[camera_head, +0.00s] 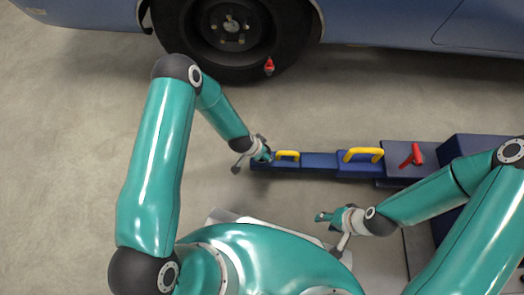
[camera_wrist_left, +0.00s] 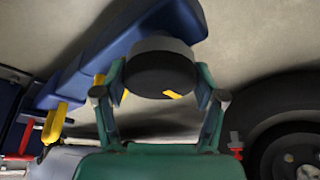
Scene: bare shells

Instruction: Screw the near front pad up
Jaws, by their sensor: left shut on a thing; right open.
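The pad (camera_wrist_left: 160,75) is a dark round disc with a yellow mark on its near side, at the end of the blue lift arm (camera_head: 319,161). In the left wrist view it sits between the two teal fingers of my left gripper (camera_wrist_left: 160,90), which is shut on it from both sides. In the head view my left gripper (camera_head: 262,156) is at the left tip of the lift arm and the pad is mostly hidden there. My right gripper (camera_head: 327,217) is open and empty, in front of the lift arm and apart from it.
The lift arm carries yellow handles (camera_head: 363,154) and a red lever (camera_head: 412,155). The blue car (camera_head: 390,22) with its wheel (camera_head: 232,28) stands behind. A small red item (camera_head: 269,66) shows by the tyre. The floor (camera_head: 60,130) at left is clear.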

